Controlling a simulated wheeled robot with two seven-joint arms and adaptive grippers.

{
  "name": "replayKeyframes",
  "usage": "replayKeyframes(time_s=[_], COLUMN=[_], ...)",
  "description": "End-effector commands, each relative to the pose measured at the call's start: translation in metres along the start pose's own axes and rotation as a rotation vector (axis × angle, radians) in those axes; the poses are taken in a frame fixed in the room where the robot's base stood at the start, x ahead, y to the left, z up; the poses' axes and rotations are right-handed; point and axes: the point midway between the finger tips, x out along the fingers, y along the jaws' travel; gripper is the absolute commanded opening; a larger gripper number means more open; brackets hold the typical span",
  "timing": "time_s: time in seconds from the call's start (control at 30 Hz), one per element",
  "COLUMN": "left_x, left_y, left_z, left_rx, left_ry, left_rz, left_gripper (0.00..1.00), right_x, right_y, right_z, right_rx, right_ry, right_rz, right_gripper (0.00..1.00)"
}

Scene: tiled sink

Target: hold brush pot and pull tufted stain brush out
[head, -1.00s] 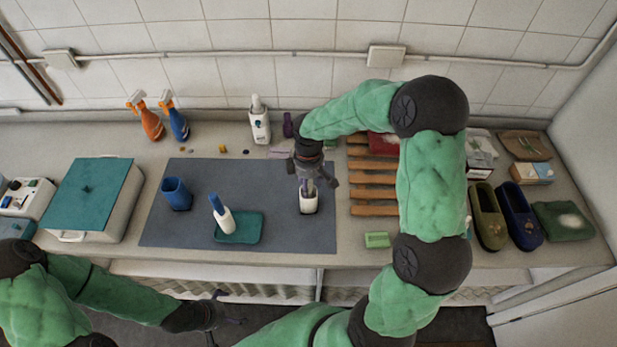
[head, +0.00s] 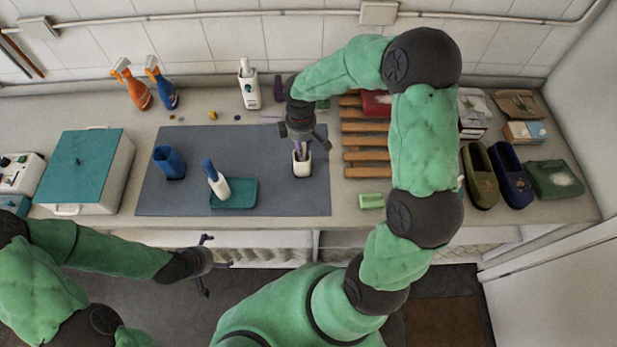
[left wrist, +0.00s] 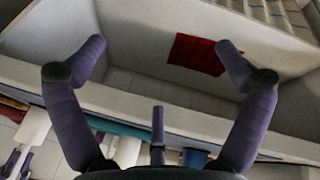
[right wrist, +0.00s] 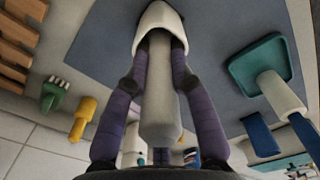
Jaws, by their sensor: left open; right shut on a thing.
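The white brush pot (head: 302,166) stands on the grey mat, right of its middle. The brush's pale grey handle (right wrist: 160,110) rises from the pot's mouth in the right wrist view; its tufted end is hidden inside. My right gripper (head: 303,146) points down from above, shut on the handle with its fingertips at the pot's mouth. The pot's rim (right wrist: 158,22) surrounds the handle and fingertips in the right wrist view. My left gripper (head: 214,266) is open and empty in front of the counter, below and left of the pot. Its fingers are spread apart in the left wrist view (left wrist: 160,55).
On the grey mat (head: 250,145) are a blue cup (head: 169,163) and a teal tray (head: 235,194) with a blue-handled white brush (head: 216,180). Wooden slats (head: 366,142) and a green block (head: 371,201) lie to the right. A lidded box (head: 88,165) stands left.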

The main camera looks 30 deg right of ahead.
Motion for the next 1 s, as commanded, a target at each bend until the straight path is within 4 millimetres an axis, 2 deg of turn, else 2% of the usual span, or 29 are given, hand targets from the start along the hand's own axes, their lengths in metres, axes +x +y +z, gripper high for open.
replayKeyframes(time_s=[0.03,0.2,0.4,0.5,0.7,0.8,0.93,1.0], left_x=[-0.011,-0.054,-0.116,-0.148,-0.205,-0.224,-0.221,-0.208], left_y=[0.008,0.039,0.087,0.114,0.163,0.191,0.226,0.243], left_z=[-0.024,-0.094,-0.160,-0.184,-0.214,-0.220,-0.215,-0.206], left_rx=[0.031,0.125,0.227,0.269,0.334,0.360,0.377,0.382], left_ry=[0.061,0.255,0.474,0.576,0.743,0.806,0.838,0.834], left_rz=[0.004,0.020,0.052,0.074,0.119,0.147,0.176,0.185], left_gripper=[1.00,1.00,1.00,1.00,1.00,1.00,1.00,1.00], right_x=[0.000,0.000,0.000,0.000,0.000,0.000,0.000,0.000], right_y=[0.000,0.000,0.000,0.000,0.000,0.000,0.000,0.000], right_z=[0.000,0.000,0.000,0.000,0.000,0.000,0.000,0.000], right_rx=[0.000,0.000,0.000,0.000,0.000,0.000,0.000,0.000], right_ry=[0.000,0.000,0.000,0.000,0.000,0.000,0.000,0.000], right_rz=[-0.001,-0.001,-0.001,-0.001,-0.001,-0.001,0.000,0.000], right_gripper=[0.00,0.00,0.00,0.00,0.00,0.00,0.00,0.00])
